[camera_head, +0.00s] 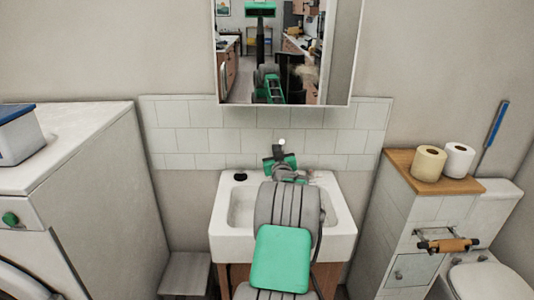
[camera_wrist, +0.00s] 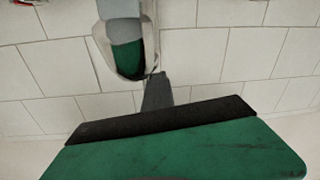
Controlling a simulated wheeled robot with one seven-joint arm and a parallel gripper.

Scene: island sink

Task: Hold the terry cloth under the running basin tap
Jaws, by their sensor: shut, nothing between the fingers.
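My gripper (camera_head: 279,155) is over the back of the white basin (camera_head: 224,245), close to the tiled wall. It is shut, and I see no cloth in it. In the wrist view its dark fingertips (camera_wrist: 157,90) point toward the white tiles. A rounded grey and green object with a pale rim (camera_wrist: 124,40) is just beyond the fingertips; I cannot tell what it is or whether they touch. My arm hides the middle of the basin. The tap is not clearly visible, and I see no running water. The terry cloth is not visible in either view.
A small dark item (camera_head: 240,175) is on the basin's back left rim. A mirror cabinet (camera_head: 285,55) hangs above. A white appliance (camera_head: 85,160) stands left, with a blue-lidded box (camera_head: 17,138). Toilet rolls (camera_head: 429,163) sit on a wooden top (camera_head: 400,160) at right.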

